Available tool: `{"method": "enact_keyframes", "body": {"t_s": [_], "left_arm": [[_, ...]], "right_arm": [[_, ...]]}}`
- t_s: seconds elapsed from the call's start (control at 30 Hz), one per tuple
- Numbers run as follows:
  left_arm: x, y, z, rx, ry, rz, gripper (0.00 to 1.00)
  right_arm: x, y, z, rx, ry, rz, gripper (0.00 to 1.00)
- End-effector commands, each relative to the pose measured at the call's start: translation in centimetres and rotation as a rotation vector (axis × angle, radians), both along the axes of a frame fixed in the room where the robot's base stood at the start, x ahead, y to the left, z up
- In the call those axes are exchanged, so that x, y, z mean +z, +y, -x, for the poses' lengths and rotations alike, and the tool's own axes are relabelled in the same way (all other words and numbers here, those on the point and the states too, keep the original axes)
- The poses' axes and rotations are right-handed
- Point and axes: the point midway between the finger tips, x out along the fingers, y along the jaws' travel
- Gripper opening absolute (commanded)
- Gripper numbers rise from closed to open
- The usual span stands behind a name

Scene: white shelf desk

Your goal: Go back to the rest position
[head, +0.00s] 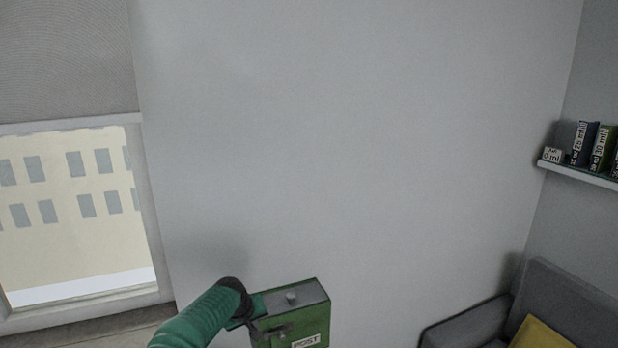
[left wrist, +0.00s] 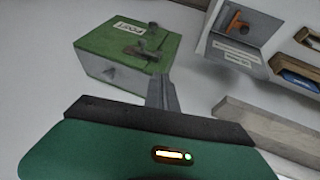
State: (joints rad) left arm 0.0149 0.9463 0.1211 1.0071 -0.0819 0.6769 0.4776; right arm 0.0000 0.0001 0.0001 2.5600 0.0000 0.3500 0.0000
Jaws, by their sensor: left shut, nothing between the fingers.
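My left arm comes in from the bottom left of the head view. My left gripper (head: 250,312) is close to a green-sided box (head: 316,297) labelled POST, overlapping its left side in the picture. In the left wrist view, my left gripper (left wrist: 162,92) is shut and empty, its grey fingers together. The green POST box (left wrist: 110,45) is beyond the fingers there, with a small dark latch or handle on its green face. I cannot tell whether the fingers touch the box. My right gripper is not in view.
In the left wrist view, a pale board with an orange hook (left wrist: 237,22) and open compartments (left wrist: 298,72) are at the right. The head view shows a bare grey wall, a window (head: 75,210) left, a wall shelf (head: 580,175) with books and a grey sofa (head: 570,295) right.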

Motion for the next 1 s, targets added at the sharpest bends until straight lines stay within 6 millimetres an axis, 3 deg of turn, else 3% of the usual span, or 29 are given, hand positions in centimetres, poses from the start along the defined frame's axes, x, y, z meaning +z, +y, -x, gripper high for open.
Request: {"method": "enact_keyframes", "body": {"t_s": [0.17, 0.37, 0.47, 0.57, 0.63, 0.7, 0.8, 0.9, 1.0], "left_arm": [[-2.4, 0.2, 3.2, -0.050, 0.027, -0.035, 0.00], [-5.5, 0.7, 9.1, -0.123, 0.069, -0.088, 0.00], [-8.3, 1.3, 13.7, -0.169, 0.102, -0.120, 0.00], [-12.3, 2.2, 20.4, -0.228, 0.146, -0.156, 0.00], [-15.4, 2.9, 26.0, -0.269, 0.180, -0.179, 0.00], [-17.9, 3.3, 31.0, -0.304, 0.210, -0.192, 0.00], [-20.3, 3.8, 36.3, -0.339, 0.238, -0.203, 0.00], [-21.5, 3.9, 39.3, -0.360, 0.256, -0.207, 0.00], [-21.6, 4.0, 40.0, -0.366, 0.261, -0.209, 0.00]], "right_arm": [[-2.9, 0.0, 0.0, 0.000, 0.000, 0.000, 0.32], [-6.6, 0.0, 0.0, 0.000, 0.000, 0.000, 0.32], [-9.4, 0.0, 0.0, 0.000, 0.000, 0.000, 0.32], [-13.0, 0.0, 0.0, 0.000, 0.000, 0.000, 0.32], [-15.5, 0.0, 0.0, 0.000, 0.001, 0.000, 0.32], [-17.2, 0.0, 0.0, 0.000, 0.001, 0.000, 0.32], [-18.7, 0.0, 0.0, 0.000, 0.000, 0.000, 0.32], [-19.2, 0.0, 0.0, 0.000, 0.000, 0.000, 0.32], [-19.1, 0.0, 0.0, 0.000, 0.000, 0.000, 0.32]]}}
